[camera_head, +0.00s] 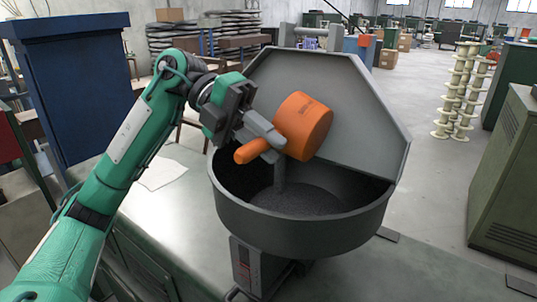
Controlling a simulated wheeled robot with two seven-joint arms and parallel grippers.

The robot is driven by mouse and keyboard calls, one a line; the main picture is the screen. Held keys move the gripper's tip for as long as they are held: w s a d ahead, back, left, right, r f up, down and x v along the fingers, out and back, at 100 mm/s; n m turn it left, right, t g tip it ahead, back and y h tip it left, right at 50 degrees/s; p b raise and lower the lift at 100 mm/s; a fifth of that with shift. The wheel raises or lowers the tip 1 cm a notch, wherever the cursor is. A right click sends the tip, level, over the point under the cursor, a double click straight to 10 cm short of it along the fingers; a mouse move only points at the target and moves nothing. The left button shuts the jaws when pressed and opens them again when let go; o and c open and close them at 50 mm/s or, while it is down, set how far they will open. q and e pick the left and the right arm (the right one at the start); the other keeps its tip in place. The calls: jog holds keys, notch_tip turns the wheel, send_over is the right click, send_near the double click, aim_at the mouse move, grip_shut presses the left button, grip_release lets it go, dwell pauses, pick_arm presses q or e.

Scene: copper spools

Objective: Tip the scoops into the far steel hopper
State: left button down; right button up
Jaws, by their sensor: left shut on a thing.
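My left gripper (272,142) is shut on the handle of an orange scoop (303,124). The scoop is held tilted above a round dark grey steel hopper (300,232), with its handle to the lower left. The scoop's mouth and inside are hidden from this side. A narrow grey column, which looks like falling granules, runs from below the scoop to the dark granules (296,200) in the hopper. My right gripper is not in view.
A tall grey plate (365,110) stands up behind the hopper, close to the scoop. A paper sheet (160,173) lies on the grey surface at left. A blue cabinet (75,85) is at left, a green cabinet (508,180) at right. Pale spools (455,95) stand behind.

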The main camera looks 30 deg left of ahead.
pick_arm(q)
jog(key=shift+w+a+f+g+h+b, duration=0.1)
jog(key=shift+a+f+h+b, duration=0.25)
jog(key=shift+f+h+b, duration=0.85)
jog(key=shift+a+f+g+h+b, duration=0.1)
jog(key=shift+a+h+b, duration=0.3)
jog(key=shift+b, duration=1.55)
jog(key=shift+w+a+f+g+h+b, duration=0.1)
jog(key=shift+a+f+h+b, duration=0.45)
jog(key=shift+b, duration=1.05)
jog(key=shift+d+h, duration=0.2)
jog(key=shift+h, duration=0.05)
